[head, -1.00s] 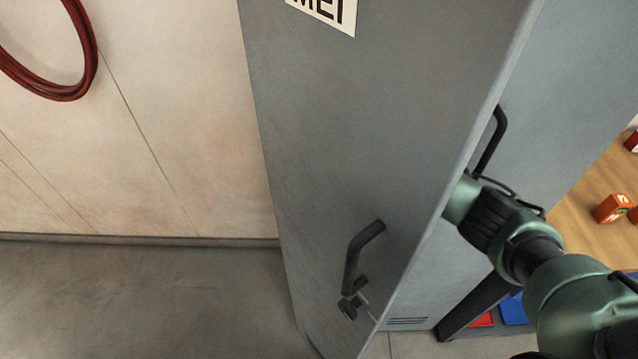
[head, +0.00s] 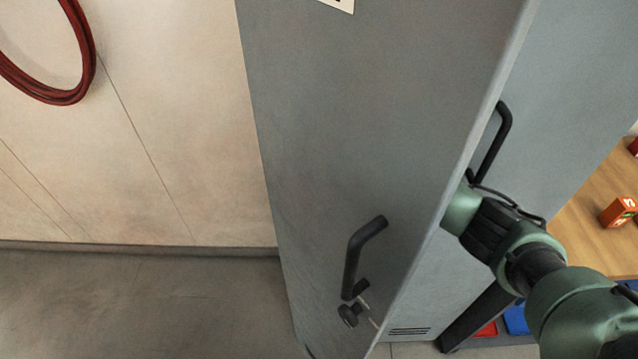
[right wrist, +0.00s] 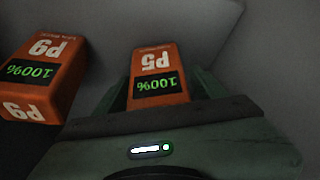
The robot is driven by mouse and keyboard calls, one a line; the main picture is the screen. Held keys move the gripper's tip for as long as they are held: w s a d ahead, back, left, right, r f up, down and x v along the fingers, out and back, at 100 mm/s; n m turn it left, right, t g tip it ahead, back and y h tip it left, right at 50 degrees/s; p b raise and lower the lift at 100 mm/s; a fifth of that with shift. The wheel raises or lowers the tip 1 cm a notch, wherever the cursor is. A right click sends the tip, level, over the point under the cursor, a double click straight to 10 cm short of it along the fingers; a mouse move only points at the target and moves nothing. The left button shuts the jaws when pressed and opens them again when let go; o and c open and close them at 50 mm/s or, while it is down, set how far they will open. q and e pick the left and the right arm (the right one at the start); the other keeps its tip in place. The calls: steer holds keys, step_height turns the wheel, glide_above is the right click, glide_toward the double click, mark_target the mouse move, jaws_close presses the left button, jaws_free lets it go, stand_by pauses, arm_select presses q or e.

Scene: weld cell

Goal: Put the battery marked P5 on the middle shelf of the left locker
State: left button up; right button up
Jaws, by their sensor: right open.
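The battery marked P5 (right wrist: 157,66) is orange with a green 100% display. It shows upside down in the right wrist view, in a dim grey space. My right gripper (right wrist: 160,88) is open, with its green fingers on either side of P5's near part; I cannot tell whether they touch it. In the head view, my right arm reaches behind a grey locker door (head: 345,140), which hides the gripper and the locker's inside. My left gripper is not in view.
Another orange battery (right wrist: 43,70), its mark reading like P9, stands close left of P5. An orange battery (head: 617,212) sits on a wooden table (head: 590,245) at right. The door has a black handle (head: 362,250) and a key. Floor at left is clear.

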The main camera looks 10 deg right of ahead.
steer(key=p+v, duration=0.7)
steer(key=p, duration=0.1)
steer(key=shift+w, duration=0.15)
steer(key=shift+v, duration=2.7)
steer(key=shift+f, duration=0.1)
